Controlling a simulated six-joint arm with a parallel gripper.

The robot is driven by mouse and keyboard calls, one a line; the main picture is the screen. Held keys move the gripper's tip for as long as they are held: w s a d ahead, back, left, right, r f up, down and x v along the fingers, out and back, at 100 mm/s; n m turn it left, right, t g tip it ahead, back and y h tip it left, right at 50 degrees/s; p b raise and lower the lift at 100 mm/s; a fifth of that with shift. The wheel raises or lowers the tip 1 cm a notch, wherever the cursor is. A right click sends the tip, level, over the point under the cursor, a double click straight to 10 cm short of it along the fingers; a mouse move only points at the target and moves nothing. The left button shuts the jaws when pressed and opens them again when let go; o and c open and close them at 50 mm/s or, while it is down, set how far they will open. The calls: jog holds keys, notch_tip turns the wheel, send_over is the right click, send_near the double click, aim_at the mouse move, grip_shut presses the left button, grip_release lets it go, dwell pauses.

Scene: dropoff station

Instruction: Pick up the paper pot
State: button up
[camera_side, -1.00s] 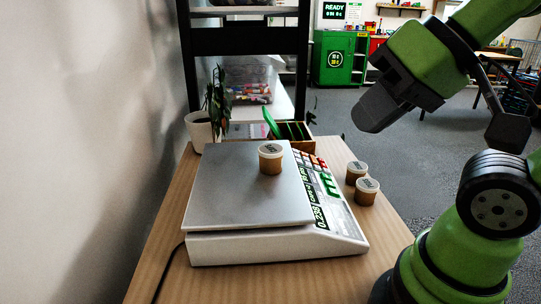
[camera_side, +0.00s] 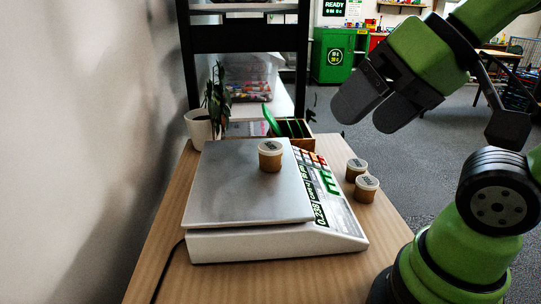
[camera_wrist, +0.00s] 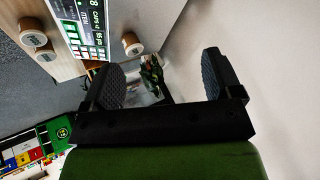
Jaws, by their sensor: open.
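Three small brown paper pots with pale lids are in the side view. One pot (camera_side: 270,157) stands upright on the metal plate of the scale (camera_side: 235,205). Two more, a farther pot (camera_side: 356,171) and a nearer pot (camera_side: 367,191), stand on the table right of the scale. My gripper (camera_side: 362,112) is open and empty, up in the air right of the scale and above the pots' height.
The wooden table (camera_side: 150,270) has a wall on its left. A plant in a white planter (camera_side: 199,131) and a wooden box with dividers (camera_side: 292,143) stand behind the scale. A dark shelf rack (camera_side: 250,45) rises at the back. The air above the scale plate is clear.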

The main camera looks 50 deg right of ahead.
jog(key=m+g+h, duration=0.1)
jog(key=m+g, duration=0.5)
jog(key=m, duration=2.1)
send_over(271, 146)
jog(key=s, duration=0.2)
jog(key=f, duration=0.9)
jog(key=shift+s+a+f, duration=0.1)
jog(key=shift+a, duration=0.1)
jog(key=shift+m, duration=0.3)
jog(key=f, duration=0.2)
jog(key=w+f, duration=0.1)
jog(key=f, duration=0.2)
jog(key=shift+d, duration=0.1)
jog(key=f, duration=0.2)
jog(key=w+f, duration=0.1)
jog(key=f, duration=0.2)
jog(key=shift+w+f, duration=0.25)
jog(key=shift+f, duration=0.1)
jog(key=shift+c, duration=0.4)
